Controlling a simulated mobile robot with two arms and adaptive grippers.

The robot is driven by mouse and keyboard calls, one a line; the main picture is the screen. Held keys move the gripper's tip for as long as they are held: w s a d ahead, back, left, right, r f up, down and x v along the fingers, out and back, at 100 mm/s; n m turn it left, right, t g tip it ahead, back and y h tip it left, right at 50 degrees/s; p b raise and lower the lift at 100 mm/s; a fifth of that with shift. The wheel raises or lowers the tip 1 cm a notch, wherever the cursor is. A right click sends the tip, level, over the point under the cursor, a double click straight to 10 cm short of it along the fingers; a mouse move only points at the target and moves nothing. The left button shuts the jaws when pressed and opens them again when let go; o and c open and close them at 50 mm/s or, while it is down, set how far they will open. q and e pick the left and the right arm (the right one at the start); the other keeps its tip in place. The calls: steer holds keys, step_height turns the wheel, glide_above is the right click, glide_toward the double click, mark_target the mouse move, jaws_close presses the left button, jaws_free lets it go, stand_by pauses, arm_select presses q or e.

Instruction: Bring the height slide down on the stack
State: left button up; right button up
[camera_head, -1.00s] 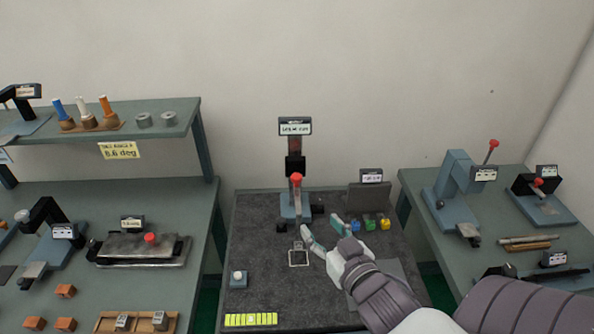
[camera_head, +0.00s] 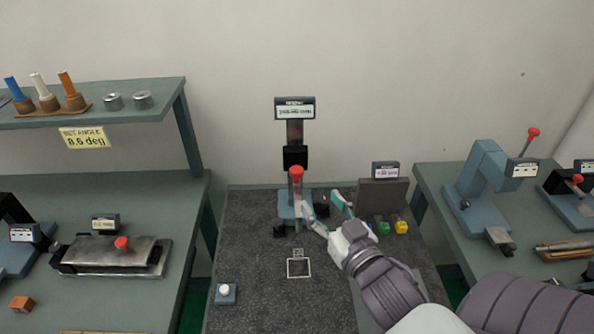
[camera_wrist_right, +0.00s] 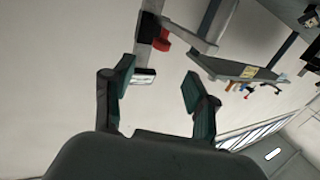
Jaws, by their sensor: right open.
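The height gauge stands at the back of the dark mat. Its black height slide (camera_head: 295,157) sits partway up the upright post, with a red knob (camera_head: 297,172) in front. The red knob also shows in the right wrist view (camera_wrist_right: 160,43), beyond the fingertips. My right gripper (camera_head: 322,204) is open and empty, just right of and below the red knob, apart from it. It also shows open in the wrist view (camera_wrist_right: 158,84). I cannot make out a stack under the slide. My left gripper is not in view.
A white square outline (camera_head: 299,268) and a small button box (camera_head: 225,293) are on the dark mat (camera_head: 265,240). Benches with other fixtures stand left and right.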

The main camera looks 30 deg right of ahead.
mark_target(299, 172)
steer(key=w+p, duration=0.1)
steer(key=w, duration=0.2)
steer(key=w+d+p, duration=0.1)
steer(key=w, duration=0.3)
steer(key=w+p, duration=0.1)
steer(key=w, duration=0.3)
steer(key=shift+d+r, duration=0.2)
steer(key=shift+d, duration=0.05)
steer(key=shift+w+f, duration=0.1)
steer(key=shift+w, duration=0.4)
steer(key=shift+d, duration=0.1)
